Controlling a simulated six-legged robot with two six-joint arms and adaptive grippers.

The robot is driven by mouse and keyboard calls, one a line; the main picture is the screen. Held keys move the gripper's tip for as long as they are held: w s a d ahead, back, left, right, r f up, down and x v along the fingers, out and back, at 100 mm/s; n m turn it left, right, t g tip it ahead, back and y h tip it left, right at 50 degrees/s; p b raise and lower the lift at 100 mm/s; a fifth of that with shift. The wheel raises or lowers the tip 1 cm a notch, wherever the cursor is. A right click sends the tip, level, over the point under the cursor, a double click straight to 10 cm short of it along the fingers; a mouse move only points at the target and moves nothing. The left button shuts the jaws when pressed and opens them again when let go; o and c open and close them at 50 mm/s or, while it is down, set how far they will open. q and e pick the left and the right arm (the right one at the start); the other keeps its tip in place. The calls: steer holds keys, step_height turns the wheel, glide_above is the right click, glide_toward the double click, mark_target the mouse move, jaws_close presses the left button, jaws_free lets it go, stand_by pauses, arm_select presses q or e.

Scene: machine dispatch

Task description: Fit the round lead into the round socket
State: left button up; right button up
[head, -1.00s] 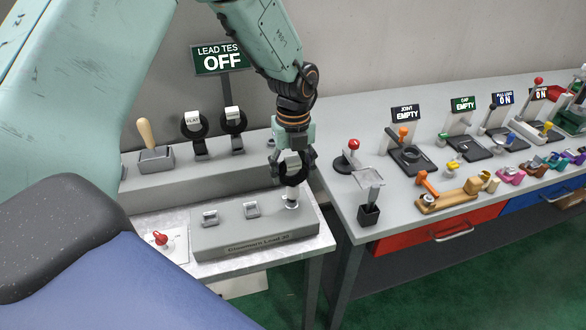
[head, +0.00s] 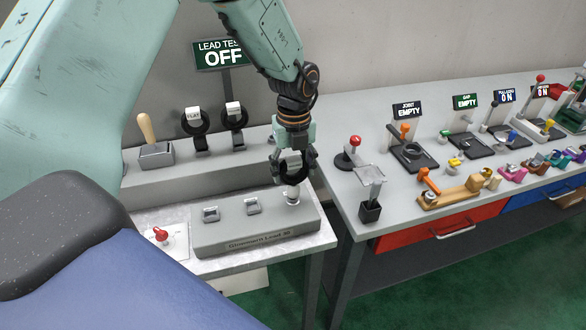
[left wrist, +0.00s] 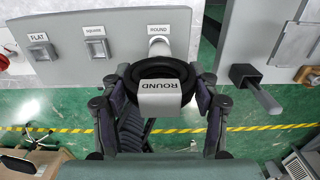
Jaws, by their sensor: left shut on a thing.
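My left gripper (head: 293,166) is shut on the round lead, a black ring with a white tag. In the left wrist view the lead (left wrist: 160,97) shows its tag reading ROUND between the fingers of my left gripper (left wrist: 160,100). The round socket (head: 292,196) is at the right end of the grey lead block, just below the lead. In the left wrist view the round socket (left wrist: 159,45) lies just beyond the lead, under a ROUND label. I cannot tell whether lead and socket touch. My right gripper is not in view.
The grey block (head: 255,237) also has a square socket (head: 253,206) and a flat socket (head: 211,214). Two other leads (head: 194,122) hang on the rear stand. A red-knobbed switch (head: 160,235) is at left. The LEAD TEST sign (head: 221,54) reads OFF. Another bench stands right.

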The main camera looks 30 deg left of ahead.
arm_select(q)
steer(key=shift+s+f, duration=0.1)
steer(key=shift+f, duration=0.05)
steer(key=o, duration=1.4)
steer(key=shift+w, duration=0.2)
steer(key=shift+s, duration=0.1)
steer(key=shift+o, duration=1.4)
